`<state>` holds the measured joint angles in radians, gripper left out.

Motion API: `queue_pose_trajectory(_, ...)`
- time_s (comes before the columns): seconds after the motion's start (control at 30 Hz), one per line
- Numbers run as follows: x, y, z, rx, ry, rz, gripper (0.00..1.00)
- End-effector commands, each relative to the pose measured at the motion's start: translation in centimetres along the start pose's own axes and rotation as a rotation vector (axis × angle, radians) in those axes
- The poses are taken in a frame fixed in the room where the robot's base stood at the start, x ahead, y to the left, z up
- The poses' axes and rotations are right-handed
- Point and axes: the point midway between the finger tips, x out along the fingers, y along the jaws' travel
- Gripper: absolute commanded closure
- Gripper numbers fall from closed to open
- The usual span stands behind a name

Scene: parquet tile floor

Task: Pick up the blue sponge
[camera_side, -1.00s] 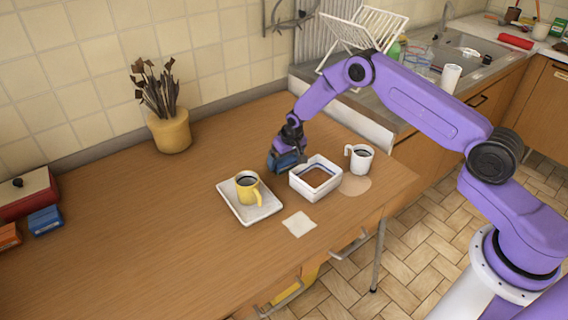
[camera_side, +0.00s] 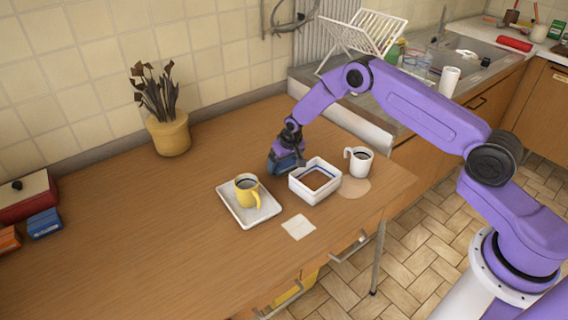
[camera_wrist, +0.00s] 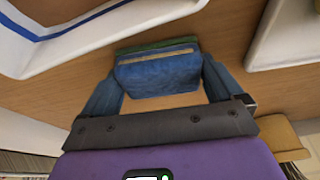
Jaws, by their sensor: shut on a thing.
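The blue sponge (camera_wrist: 158,75) lies between the two blue fingers of my gripper (camera_wrist: 160,82) in the wrist view, with a green layer and a pale strip along its far edge. The fingers are shut on its two ends. In the side view my gripper (camera_side: 286,160) points down just left of the white square dish, and the sponge (camera_side: 279,164) shows only as a small blue patch, partly hidden by the gripper. I cannot tell whether it touches the table.
The white dish (camera_side: 294,186) is close on the right, with a white mug (camera_side: 360,162) beyond it. A yellow mug (camera_side: 246,188) stands on a white tray (camera_side: 232,212) in front. A plant pot (camera_side: 170,137) stands at the back left. The left-middle table is clear.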

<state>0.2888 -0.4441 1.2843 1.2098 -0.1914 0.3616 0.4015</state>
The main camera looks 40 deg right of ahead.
Motion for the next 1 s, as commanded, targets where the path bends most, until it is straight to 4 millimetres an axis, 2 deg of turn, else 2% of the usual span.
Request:
queue_pose_trajectory(0.17, -1.5, 0.0, -0.6, 0.001, 0.003, 0.000, 0.40)
queue_pose_trajectory(0.27, -3.0, 0.0, -1.0, 0.001, 0.004, 0.000, 0.40)
queue_pose_trajectory(0.67, -9.3, 0.5, 1.8, 0.000, 0.003, 0.000, 0.40)
queue_pose_trajectory(1.0, -13.4, 1.2, 6.2, -0.002, 0.000, 0.000, 0.40)
